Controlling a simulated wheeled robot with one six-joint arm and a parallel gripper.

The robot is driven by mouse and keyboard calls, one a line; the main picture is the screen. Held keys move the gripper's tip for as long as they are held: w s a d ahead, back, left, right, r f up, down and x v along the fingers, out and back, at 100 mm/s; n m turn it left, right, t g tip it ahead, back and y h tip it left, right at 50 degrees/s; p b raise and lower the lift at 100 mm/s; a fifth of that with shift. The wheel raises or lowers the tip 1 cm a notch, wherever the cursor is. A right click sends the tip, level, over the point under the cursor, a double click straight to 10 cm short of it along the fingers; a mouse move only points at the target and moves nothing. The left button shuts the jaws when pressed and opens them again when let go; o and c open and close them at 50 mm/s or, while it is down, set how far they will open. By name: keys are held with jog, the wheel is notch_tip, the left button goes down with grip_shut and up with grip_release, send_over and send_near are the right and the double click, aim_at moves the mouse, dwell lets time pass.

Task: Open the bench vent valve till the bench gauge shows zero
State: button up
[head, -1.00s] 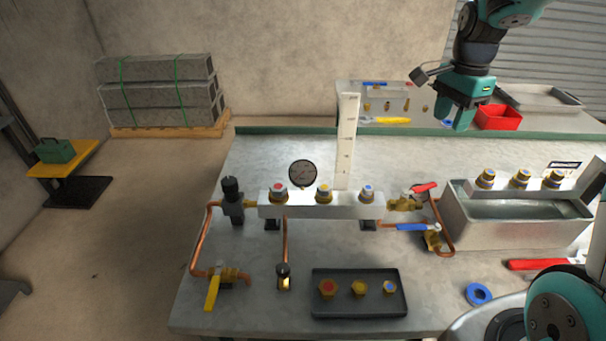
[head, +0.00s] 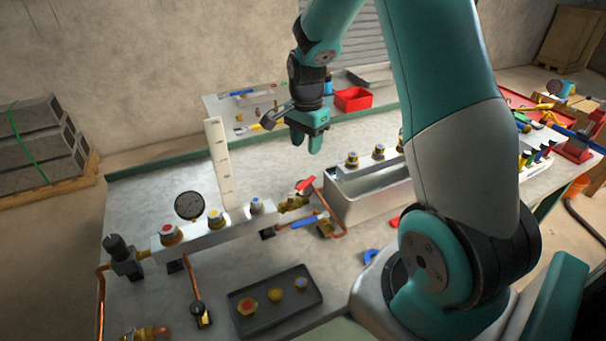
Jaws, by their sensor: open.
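The bench gauge (head: 189,205) is a round dark dial standing behind the left part of the pale manifold block; its needle is too small to read. A red-handled brass valve (head: 300,190) sits at the manifold's right end. A blue-handled valve (head: 310,221) is below it on copper pipe. A brass fitting (head: 145,333) at the bottom left edge is cut off. I cannot tell which valve is the vent. My gripper (head: 306,143) is open and empty, fingers pointing down, above the back of the bench, apart from the valves.
A dark tray (head: 238,324) with several brass caps lies in front of the manifold. A white upright scale (head: 218,165) stands behind it. A grey tank (head: 345,207) is to the right. A red bin (head: 353,98) is on the back table. My arm covers the right-hand part of the bench.

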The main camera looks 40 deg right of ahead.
aim_at(306, 182)
notch_tip(306, 182, down, 11)
jog(key=shift+f+p, duration=0.1)
jog(key=shift+p, duration=0.85)
grip_shut()
